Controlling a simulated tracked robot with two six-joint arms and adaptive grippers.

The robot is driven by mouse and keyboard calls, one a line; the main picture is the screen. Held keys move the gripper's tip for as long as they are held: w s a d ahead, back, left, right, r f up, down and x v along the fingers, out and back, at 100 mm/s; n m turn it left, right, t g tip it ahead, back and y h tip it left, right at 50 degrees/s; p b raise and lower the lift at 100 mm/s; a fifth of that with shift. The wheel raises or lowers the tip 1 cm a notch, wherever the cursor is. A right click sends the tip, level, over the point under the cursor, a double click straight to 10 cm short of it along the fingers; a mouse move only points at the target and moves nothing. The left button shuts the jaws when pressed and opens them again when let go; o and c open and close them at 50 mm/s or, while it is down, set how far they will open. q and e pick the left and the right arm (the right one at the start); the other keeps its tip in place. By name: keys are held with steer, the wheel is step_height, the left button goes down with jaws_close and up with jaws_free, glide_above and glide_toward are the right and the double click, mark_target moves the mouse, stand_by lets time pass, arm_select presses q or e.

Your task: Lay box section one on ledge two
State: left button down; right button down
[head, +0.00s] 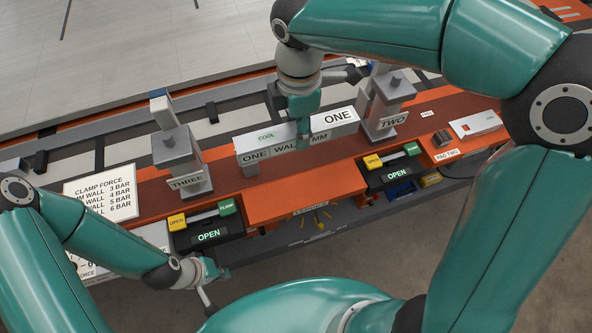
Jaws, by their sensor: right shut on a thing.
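The clamp towers are marked THREE (182,150) and TWO (392,92). Two control boxes reading OPEN (209,237) (397,174) stand in front. A clamp force board (100,193) is at left. PAD TWO (446,154) is at right. The orange front plate (300,190) is clear.

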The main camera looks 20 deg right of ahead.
mark_target(297, 182)
step_height(297, 182, down, 17)
steer(key=shift+f, duration=0.15)
steer(key=shift+f, duration=0.1)
stand_by(0.4)
steer(key=c, duration=0.7)
jaws_free()
steer(key=shift+o, duration=0.2)
step_height(297, 182, up, 12)
steer(key=shift+a, duration=0.1)
